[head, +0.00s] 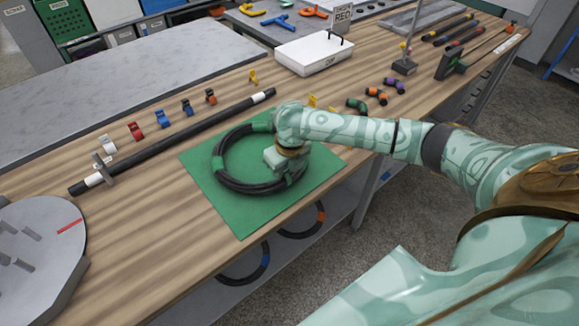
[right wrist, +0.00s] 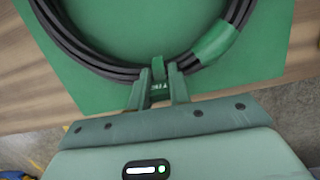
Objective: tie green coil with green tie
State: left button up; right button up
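The green coil is a ring of black hose (head: 249,187) with green bands, lying flat on a green mat (head: 235,213). My right gripper (head: 287,160) is over the coil's right side, pointing down; the hand hides its fingers in the head view. In the right wrist view the coil (right wrist: 110,68) runs just beyond the fingertips, with a green band (right wrist: 214,44) to the right. A small green piece, seemingly the green tie (right wrist: 158,72), sits between the fingers at the coil's near edge. I cannot tell whether it goes around the hose. My left gripper is not in view.
A long black hose (head: 190,132) lies behind the mat, with a row of coloured ties including a red one (head: 135,131). A white box (head: 313,52) stands farther back. A grey round stand (head: 40,245) is at left. Other hose loops (head: 247,274) hang below the table.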

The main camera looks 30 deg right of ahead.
jog(key=shift+o, duration=0.7)
jog(key=r+p, duration=0.2)
jog(key=r, duration=0.1)
jog(key=r+p, duration=0.2)
jog(key=shift+s+a, duration=0.2)
jog(key=shift+s, duration=0.05)
pick_arm(q)
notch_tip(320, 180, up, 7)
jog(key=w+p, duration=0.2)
jog(key=p, duration=0.1)
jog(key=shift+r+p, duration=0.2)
jog(key=shift+p, duration=0.15)
pick_arm(e)
notch_tip(320, 180, up, 11)
jog(key=s, duration=0.2)
jog(key=shift+s+d, duration=0.35)
jog(key=shift+s, duration=0.05)
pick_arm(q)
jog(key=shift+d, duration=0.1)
